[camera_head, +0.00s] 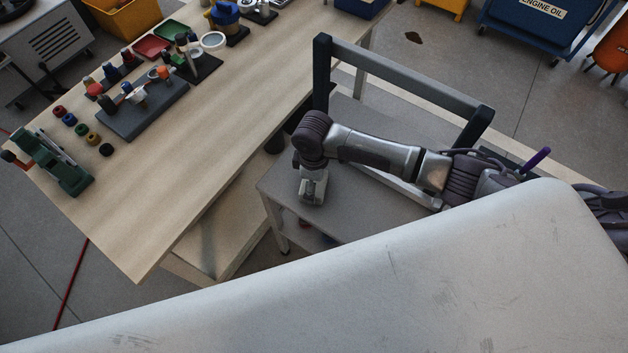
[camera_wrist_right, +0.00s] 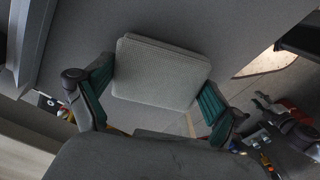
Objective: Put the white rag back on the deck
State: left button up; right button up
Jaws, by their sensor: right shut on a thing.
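The white rag (camera_wrist_right: 160,72) shows in the right wrist view as a pale, folded, textured rectangle. My right gripper (camera_wrist_right: 157,92) is shut on it, with a green-padded finger at each side. A flat grey surface, which looks like the deck (camera_wrist_right: 215,30), lies behind the rag; I cannot tell whether they touch. In the head view the grey deck (camera_head: 345,150) is the top of a cart with an upright handle frame. My right arm reaches over it from the right, with the wrist pointing down. The rag is not clearly visible there. My left gripper is not in view.
A wooden workbench (camera_head: 200,150) with tools, coloured caps and trays stands left of the cart. A large pale, scuffed panel (camera_head: 400,285) fills the foreground and hides the near side. The handle frame (camera_head: 405,75) rises behind my arm. A blue engine oil cart (camera_head: 545,25) stands at the back right.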

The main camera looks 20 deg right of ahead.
jog(key=o, duration=0.7)
notch_tip(320, 180, up, 12)
jog(key=shift+f, duration=0.1)
dwell(0.7)
